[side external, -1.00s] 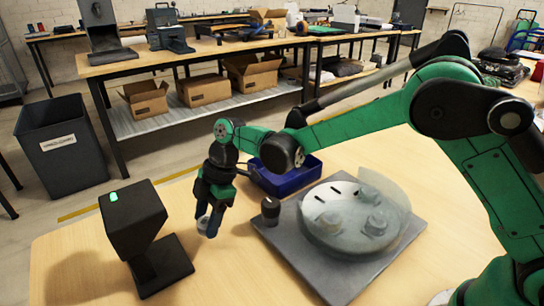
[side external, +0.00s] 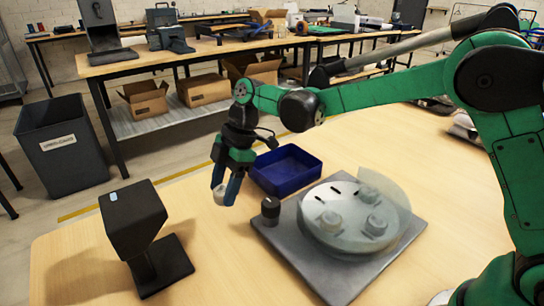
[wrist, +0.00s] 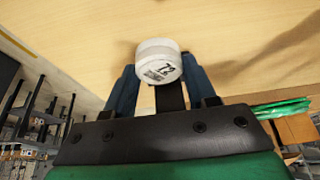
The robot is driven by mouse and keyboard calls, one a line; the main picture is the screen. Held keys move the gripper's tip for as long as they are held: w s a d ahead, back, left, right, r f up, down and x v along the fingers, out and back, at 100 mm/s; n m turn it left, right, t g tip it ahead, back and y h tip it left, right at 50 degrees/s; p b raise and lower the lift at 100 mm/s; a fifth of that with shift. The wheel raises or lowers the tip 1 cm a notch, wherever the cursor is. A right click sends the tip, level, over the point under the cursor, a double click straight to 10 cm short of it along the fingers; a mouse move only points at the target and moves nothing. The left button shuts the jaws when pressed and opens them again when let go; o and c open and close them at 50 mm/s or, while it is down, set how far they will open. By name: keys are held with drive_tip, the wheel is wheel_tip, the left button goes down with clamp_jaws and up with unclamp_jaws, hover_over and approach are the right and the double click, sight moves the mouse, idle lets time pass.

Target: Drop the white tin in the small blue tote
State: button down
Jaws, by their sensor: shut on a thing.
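The white tin (wrist: 160,62) is held between the two blue fingers of my gripper (wrist: 158,82) in the wrist view, with dark printing on its face. In the side view my gripper (side external: 226,190) points down and is shut on the white tin (side external: 219,195), which is partly hidden by a finger. The tin hangs above the table, to the left of the small blue tote (side external: 284,186) and apart from it. The tote stands open on the table, and its visible inside looks empty.
A grey plate with a round turntable (side external: 345,228) and a small dark cylinder (side external: 270,208) sits in front of the tote. A black scanner-like stand (side external: 135,220) is at the left. A dark grey bin (side external: 62,150) stands on the floor.

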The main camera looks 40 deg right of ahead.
drive_tip(key=shift+w+d+f+m+t+h, duration=0.4)
drive_tip(key=shift+w+d+m, duration=0.95)
drive_tip(key=shift+d, duration=2.5)
drive_tip(key=shift+w+d+f+m+t+h, duration=0.1)
drive_tip(key=shift+w+d+f+m+t, duration=1.1)
drive_tip(key=shift+d, duration=2.65)
drive_tip(key=shift+w+d+r+m+h, duration=0.2)
drive_tip(key=shift+w+d+m, duration=0.65)
drive_tip(key=shift+d+m, duration=2.05)
drive_tip(key=shift+d+n, duration=0.95)
drive_tip(key=shift+d, duration=0.05)
drive_tip(key=shift+c, duration=1)
unclamp_jaws()
drive_tip(key=shift+r, duration=0.1)
